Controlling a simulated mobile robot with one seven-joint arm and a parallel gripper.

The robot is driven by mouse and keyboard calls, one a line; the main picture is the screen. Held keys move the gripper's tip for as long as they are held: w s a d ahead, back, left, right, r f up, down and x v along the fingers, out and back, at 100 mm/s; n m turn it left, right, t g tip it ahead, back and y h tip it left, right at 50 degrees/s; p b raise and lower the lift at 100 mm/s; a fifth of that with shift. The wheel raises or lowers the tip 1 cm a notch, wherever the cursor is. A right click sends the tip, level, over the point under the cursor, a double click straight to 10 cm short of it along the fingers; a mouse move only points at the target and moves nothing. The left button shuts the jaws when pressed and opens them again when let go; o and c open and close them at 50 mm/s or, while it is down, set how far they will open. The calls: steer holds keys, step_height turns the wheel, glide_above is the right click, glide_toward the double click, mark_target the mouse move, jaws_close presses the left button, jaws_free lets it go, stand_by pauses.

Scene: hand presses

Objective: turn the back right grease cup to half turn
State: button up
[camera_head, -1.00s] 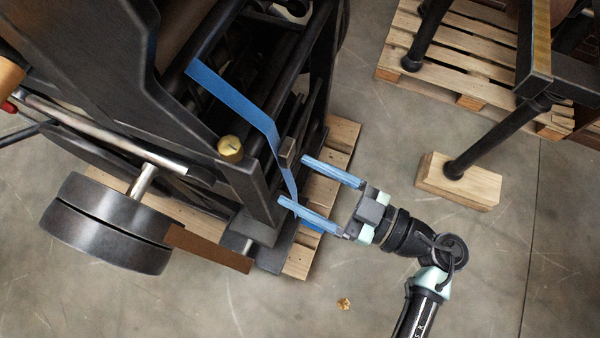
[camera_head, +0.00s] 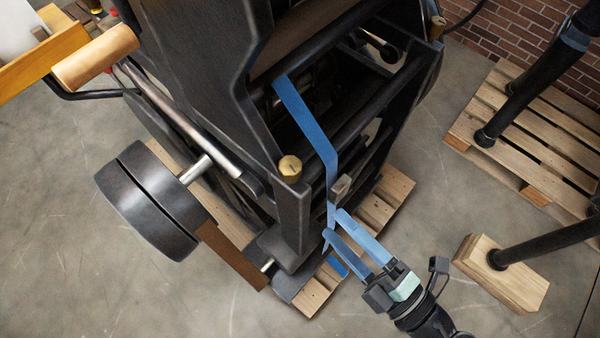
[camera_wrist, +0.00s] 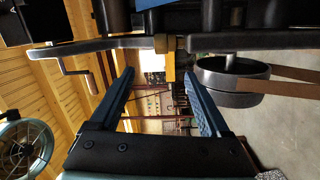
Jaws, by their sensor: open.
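A brass grease cup (camera_head: 290,168) sits on the near corner of the press's black frame (camera_head: 292,215). A second brass cup (camera_head: 437,27) shows at the far upper corner. The frames do not settle which one is the back right cup. My gripper (camera_head: 334,224) is open and empty, low beside the near corner, below and to the right of the near cup and apart from it. In the wrist view a brass cup (camera_wrist: 165,44) shows ahead, near the middle between the open blue fingers and beyond their tips.
A blue strap (camera_head: 308,120) hangs down the press side close to my fingers. Dark pulley wheels (camera_head: 150,205) and a brown belt (camera_head: 232,256) stand at the left. A pallet (camera_head: 390,195) lies under the press. A wooden block (camera_head: 500,275) is at the right. Floor between is bare.

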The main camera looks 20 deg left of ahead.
mark_target(298, 175)
steer(key=w+a+n+p, duration=0.1)
steer(key=w+a+n, duration=0.1)
steer(key=n, duration=0.4)
steer(key=w+a+n+p, duration=0.1)
steer(key=w+a+n, duration=0.1)
steer(key=a+n, duration=0.2)
steer(key=w+a+n+p, duration=0.1)
steer(key=w+a+n, duration=0.1)
steer(key=n, duration=0.7)
steer(key=shift+w+a+r+n, duration=0.1)
steer(key=shift+w+a+n, duration=0.05)
steer(key=shift+a, duration=0.3)
steer(key=shift+w+a+r+n, duration=0.1)
steer(key=shift+a+n, duration=0.05)
steer(key=shift+a, duration=0.3)
